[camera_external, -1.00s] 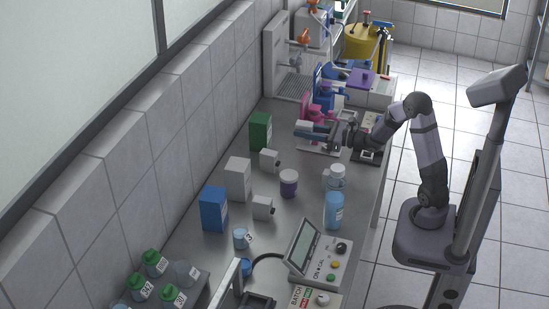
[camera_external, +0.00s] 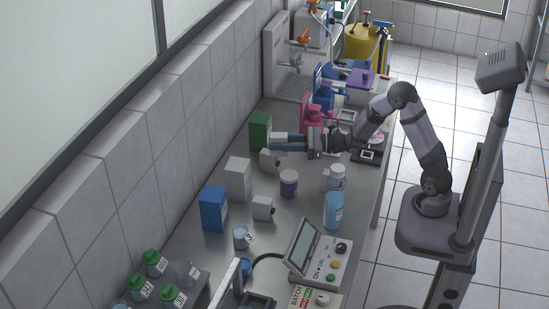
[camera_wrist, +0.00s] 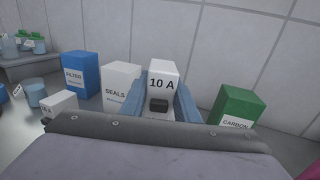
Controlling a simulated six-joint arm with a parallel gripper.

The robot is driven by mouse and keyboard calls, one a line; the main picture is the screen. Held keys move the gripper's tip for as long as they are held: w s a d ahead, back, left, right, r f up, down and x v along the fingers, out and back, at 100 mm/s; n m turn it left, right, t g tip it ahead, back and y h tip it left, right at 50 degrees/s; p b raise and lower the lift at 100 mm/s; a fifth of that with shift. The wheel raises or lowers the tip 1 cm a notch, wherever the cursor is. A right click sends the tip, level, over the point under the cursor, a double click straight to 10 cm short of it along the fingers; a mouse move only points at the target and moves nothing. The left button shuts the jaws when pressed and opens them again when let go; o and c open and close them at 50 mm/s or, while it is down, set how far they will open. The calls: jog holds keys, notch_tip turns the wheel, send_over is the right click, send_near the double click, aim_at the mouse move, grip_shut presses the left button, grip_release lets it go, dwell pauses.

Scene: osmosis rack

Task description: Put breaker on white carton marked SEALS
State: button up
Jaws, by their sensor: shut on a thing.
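My gripper (camera_wrist: 160,102) is shut on a white breaker (camera_wrist: 162,75) marked 10 A, with a blue finger on each side of it. In the external view my gripper (camera_external: 290,144) reaches left over the bench, and the held breaker (camera_external: 281,136) shows at its tip beside the green carton. The white carton marked SEALS (camera_wrist: 119,84) stands upright just left of the held breaker in the wrist view. In the external view that carton (camera_external: 238,179) stands nearer the camera than my gripper, between the blue and green cartons, with its top bare.
A blue FILTER carton (camera_wrist: 80,75) and a green CARBON carton (camera_wrist: 235,107) stand along the wall. Small breakers (camera_external: 269,160) (camera_external: 263,208) sit near the SEALS carton. A purple jar (camera_external: 289,184) and blue bottle (camera_external: 334,210) stand to the right.

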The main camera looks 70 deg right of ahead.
jog(key=w+a+r+n+g+y+p, duration=0.1)
jog(key=w+a+r, duration=0.1)
jog(key=a, duration=0.1)
jog(key=w+a+r+n+g+y, duration=0.1)
jog(key=w+a+r+y, duration=0.1)
jog(key=w+a+r, duration=0.1)
jog(key=w+a+r+n+y+p, duration=0.1)
jog(key=w+a+r+y, duration=0.1)
jog(key=a, duration=0.3)
jog(key=shift+w+a+r+n+g+p, duration=0.15)
jog(key=shift+w+a+n+g+p, duration=0.1)
jog(key=shift+n+g+p, duration=0.15)
notch_tip(320, 180, up, 5)
jog(key=n+g+y, duration=0.1)
jog(key=y, duration=0.1)
send_over(236, 164)
jog(key=r, duration=0.1)
jog(key=shift+n+g, duration=0.3)
jog(key=shift+a+f+p, duration=0.1)
jog(key=shift+f+p, duration=1)
jog(key=shift+f, duration=4.1)
jog(key=shift+f, duration=0.2)
jog(key=o, duration=1.1)
jog(key=shift+r, duration=0.15)
